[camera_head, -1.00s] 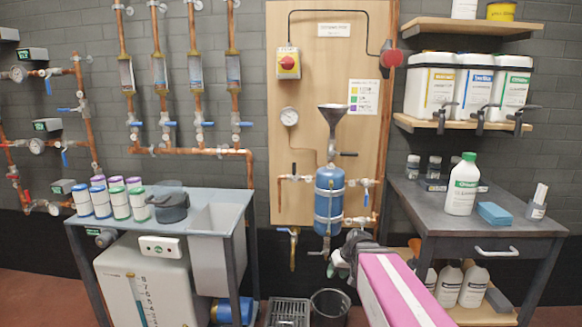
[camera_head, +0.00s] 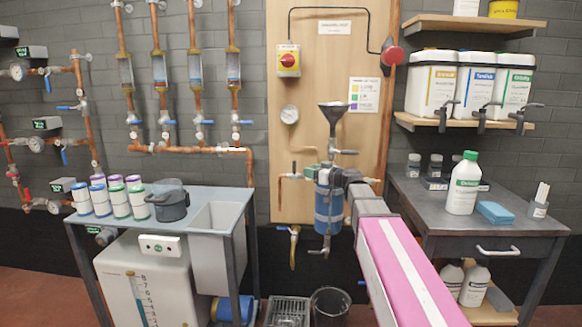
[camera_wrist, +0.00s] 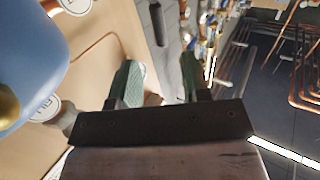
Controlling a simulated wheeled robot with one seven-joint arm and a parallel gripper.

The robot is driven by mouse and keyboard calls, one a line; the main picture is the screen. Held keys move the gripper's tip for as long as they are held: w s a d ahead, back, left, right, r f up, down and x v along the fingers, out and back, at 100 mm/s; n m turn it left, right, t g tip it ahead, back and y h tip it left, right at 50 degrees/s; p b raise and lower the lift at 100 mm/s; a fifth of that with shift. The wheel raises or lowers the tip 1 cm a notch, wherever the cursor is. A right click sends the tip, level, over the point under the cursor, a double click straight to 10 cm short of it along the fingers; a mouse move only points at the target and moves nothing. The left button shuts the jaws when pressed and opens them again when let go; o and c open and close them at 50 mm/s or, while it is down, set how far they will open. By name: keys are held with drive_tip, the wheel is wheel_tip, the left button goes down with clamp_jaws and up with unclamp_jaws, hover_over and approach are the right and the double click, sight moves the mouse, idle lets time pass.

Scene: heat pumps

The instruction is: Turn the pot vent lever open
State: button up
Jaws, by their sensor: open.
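The blue pot (camera_head: 328,205) hangs upright on the wooden board, under a grey funnel (camera_head: 333,112). A small dark-handled lever (camera_head: 346,152) sticks out to the right just below the funnel; I cannot tell for sure that it is the vent lever. My gripper (camera_head: 328,172) is at the top of the pot, just below this lever, and hides part of the pot and its fittings. In the wrist view my gripper (camera_wrist: 160,82) is open, with nothing between its green fingers. A black handle (camera_wrist: 157,22) shows beyond the gap, and the blue pot (camera_wrist: 25,50) is close at left.
Copper pipes and a gauge (camera_head: 289,114) are on the board near the pot. A grey side table (camera_head: 470,225) with a white bottle (camera_head: 462,184) stands at right. A sink bench (camera_head: 218,204) stands at left. A black bucket (camera_head: 329,305) is on the floor below.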

sight(294, 171)
drive_tip(key=x, duration=1.1)
drive_tip(key=shift+r, duration=0.1)
clamp_jaws()
